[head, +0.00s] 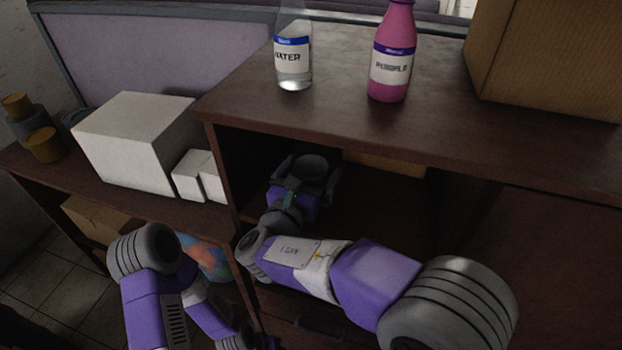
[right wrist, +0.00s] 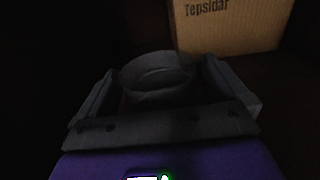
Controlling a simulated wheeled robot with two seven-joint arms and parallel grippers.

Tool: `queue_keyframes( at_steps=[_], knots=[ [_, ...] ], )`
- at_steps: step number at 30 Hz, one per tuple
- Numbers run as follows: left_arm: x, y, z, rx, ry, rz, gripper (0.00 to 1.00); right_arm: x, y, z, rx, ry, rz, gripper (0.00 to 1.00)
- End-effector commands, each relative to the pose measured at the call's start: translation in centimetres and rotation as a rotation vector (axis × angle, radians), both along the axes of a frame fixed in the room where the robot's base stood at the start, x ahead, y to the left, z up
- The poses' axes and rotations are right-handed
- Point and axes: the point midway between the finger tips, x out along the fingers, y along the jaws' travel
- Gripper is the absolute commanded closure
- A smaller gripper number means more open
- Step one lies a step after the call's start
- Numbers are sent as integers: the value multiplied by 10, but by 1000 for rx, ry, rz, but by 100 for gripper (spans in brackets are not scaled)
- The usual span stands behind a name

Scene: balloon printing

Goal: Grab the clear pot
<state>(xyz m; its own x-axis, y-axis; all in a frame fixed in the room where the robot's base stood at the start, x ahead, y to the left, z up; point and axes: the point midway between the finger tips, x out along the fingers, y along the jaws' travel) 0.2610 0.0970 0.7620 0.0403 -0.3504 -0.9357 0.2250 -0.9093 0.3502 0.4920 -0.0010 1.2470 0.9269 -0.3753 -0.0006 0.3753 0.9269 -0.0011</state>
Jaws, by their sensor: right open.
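A round, wide-mouthed pot (right wrist: 157,76) stands on the dark shelf inside the cabinet. It looks dark grey in the shade, so I cannot tell whether it is clear. It also shows in the head view (head: 310,164). My right gripper (head: 306,172) reaches into the compartment. Its open fingers stand on either side of the pot in the right wrist view; I cannot tell whether they touch it. The pot's lower part is hidden by the gripper.
A cardboard box (right wrist: 232,24) stands behind the pot. On the cabinet top (head: 440,130) are a water bottle (head: 292,60), a pink bottle (head: 390,65) and a large carton (head: 550,60). White boxes (head: 135,140) sit on the lower left shelf. The cabinet top and walls close in the right arm.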

Motion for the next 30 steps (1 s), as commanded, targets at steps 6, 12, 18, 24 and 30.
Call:
queue_keyframes(
  at_steps=[6, 12, 18, 24, 30],
  knots=[
    [0, 0, 0, 0, -1, 0, 57, 16, -6, 0, 1, 0, 0, 0],
    [0, 0, 0, 0, -1, 0, 57, 16, -6, 0, 1, 0, 0, 3],
    [0, 0, 0, 0, -1, 0, 57, 16, -6, 0, 1, 0, 1, 34],
    [0, 0, 0, 0, -1, 0, 57, 16, -6, 0, 1, 0, 1, 50],
    [0, 0, 1, 0, -1, 0, 57, 16, -6, 2, 1, -2, 1, 50]
  ],
)
